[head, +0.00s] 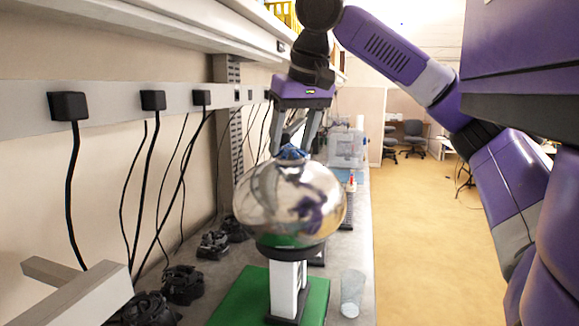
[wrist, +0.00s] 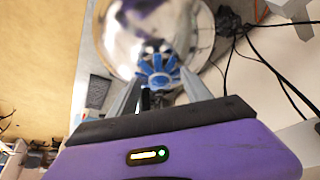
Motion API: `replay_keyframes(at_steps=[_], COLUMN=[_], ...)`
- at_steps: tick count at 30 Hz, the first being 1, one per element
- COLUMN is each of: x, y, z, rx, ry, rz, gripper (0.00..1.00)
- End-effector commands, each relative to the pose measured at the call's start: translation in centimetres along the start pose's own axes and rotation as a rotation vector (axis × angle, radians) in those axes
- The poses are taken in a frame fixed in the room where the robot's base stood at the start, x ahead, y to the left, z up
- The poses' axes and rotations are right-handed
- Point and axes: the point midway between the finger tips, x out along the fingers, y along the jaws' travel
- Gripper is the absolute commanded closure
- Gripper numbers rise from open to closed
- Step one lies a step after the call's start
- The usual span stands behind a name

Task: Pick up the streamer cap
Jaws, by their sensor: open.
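The streamer cap (head: 291,153) looks like a small blue piece on top of a shiny silver sphere (head: 290,200). In the wrist view the cap (wrist: 157,68) is round with blue spokes, in front of the blurred sphere (wrist: 150,28). My gripper (head: 292,146) points down over the sphere's top with its fingers apart. In the wrist view my gripper (wrist: 160,82) has one finger on each side of the cap's lower part. The near finger and the sphere partly hide the cap in the head view, and I cannot tell whether either finger touches it.
The sphere stands on a white column (head: 285,288) on a green mat (head: 245,298). A clear cup (head: 352,293) is to its right. Black devices (head: 182,284) and hanging cables line the wall at left. A clear bin (head: 346,148) stands farther back. The floor at right is open.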

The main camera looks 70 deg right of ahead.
Motion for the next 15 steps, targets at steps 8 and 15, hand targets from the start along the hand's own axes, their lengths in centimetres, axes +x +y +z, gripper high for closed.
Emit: replay_keyframes(at_steps=[8, 15], x=[0.50, 0.50], y=[0.00, -0.01], z=[-0.04, -0.03], rx=[0.000, 0.000], ry=[0.001, 0.001], rz=[-0.001, -0.001], gripper=[0.43, 0.80])
